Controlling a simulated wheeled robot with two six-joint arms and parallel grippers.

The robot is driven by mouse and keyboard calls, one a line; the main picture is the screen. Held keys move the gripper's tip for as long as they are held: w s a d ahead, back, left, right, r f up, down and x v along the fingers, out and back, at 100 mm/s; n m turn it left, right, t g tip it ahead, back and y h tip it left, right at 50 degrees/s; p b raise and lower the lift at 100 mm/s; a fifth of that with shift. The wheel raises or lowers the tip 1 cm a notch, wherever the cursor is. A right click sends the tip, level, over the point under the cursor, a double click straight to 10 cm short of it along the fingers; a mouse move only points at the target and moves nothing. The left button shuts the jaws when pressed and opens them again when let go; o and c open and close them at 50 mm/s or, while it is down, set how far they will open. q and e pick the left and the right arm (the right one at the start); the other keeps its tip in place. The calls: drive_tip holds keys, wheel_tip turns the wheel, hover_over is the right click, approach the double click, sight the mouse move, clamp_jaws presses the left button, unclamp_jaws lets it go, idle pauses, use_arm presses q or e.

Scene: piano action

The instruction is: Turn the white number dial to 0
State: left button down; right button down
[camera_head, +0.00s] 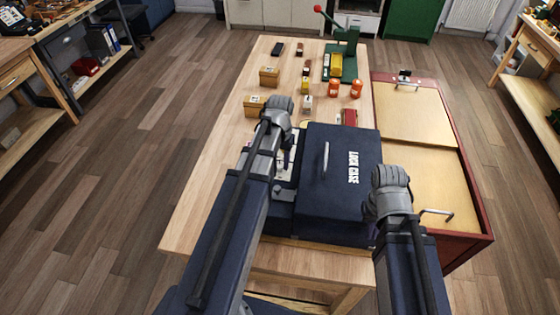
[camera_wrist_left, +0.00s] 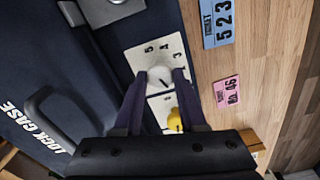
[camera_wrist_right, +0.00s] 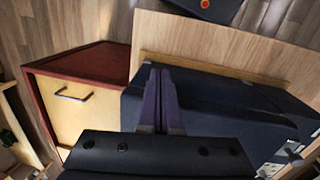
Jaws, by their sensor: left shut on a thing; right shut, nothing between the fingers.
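The white number dial (camera_wrist_left: 160,77) sits on a white plate (camera_wrist_left: 150,55) with black numerals, of which 5, 4 and 3 can be made out. My left gripper (camera_wrist_left: 159,74) is shut on the dial, one finger on each side of it. The dial's exact setting is too small to tell, and I cannot see a 0. In the head view my left gripper (camera_head: 280,125) hides the dial. My right gripper (camera_wrist_right: 161,72) is shut and empty, over the right side of the dark blue lock case (camera_head: 338,195); it also shows in the head view (camera_head: 390,185).
A yellow knob (camera_wrist_left: 175,118) is close beside the dial. A blue ticket (camera_wrist_left: 219,20) and a pink ticket (camera_wrist_left: 227,92) lie on the wooden table. Small boxes (camera_head: 268,76) and orange jars (camera_head: 356,88) stand farther back. A red-edged cabinet (camera_head: 480,240) is on the right.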

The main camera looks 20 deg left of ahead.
sight(280, 164)
use_arm(q)
drive_tip(key=m, duration=0.6)
idle(0.6)
drive_tip(key=shift+c, duration=2.3)
unclamp_jaws()
drive_tip(key=shift+r, duration=0.1)
wheel_tip(280, 164, up, 8)
drive_tip(key=p, duration=0.8)
drive_tip(key=shift+f, duration=0.2)
